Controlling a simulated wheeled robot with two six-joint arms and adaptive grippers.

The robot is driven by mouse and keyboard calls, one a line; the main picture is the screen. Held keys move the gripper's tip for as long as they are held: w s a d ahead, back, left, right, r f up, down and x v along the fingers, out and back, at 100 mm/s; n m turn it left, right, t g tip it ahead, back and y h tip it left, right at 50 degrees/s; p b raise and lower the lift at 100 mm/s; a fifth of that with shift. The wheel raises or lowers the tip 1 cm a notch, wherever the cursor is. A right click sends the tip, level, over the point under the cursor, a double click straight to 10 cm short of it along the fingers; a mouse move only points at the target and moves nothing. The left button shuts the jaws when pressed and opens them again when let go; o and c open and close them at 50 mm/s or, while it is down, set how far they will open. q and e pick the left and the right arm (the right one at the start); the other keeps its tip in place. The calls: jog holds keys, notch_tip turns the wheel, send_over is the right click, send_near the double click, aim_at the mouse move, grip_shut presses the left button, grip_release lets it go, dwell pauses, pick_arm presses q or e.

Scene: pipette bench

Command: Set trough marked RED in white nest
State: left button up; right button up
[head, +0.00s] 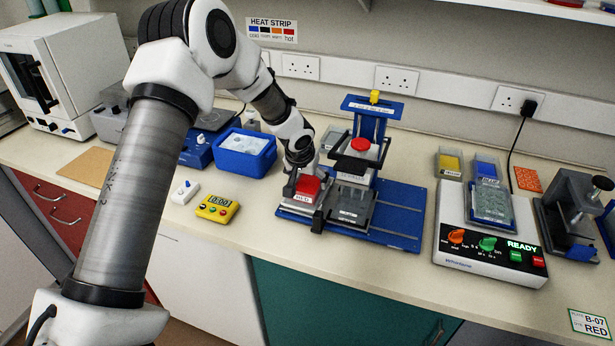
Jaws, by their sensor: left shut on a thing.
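The trough with red contents (308,187) has a small white label on its front whose lettering is too small to read surely. My left gripper (305,191) is shut on it, with dark fingers at its sides, at the left end of the blue base plate (403,219). I cannot tell whether the trough touches what is under it. No white nest shows clearly; the gripper and trough hide that end of the plate. A yellow trough (450,163) and a blue trough (486,168) stand at the back right. My right gripper is not in view.
A blue press stand with a red round knob (361,145) rises just right of the trough. A white device reading READY (490,240) stands right of the plate. A yellow timer (216,207) and a blue tub (246,153) lie left. A B-07 RED card (590,324) lies front right.

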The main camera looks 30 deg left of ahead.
pick_arm(q)
jog(key=shift+w+a+f, duration=0.1)
jog(key=shift+w+f, duration=0.05)
jog(key=shift+w, duration=0.1)
jog(key=o, duration=1.1)
jog(key=shift+o, duration=0.2)
jog(key=shift+s, duration=0.1)
jog(key=shift+r, duration=0.3)
jog(key=b+v, duration=0.2)
jog(key=v, duration=0.5)
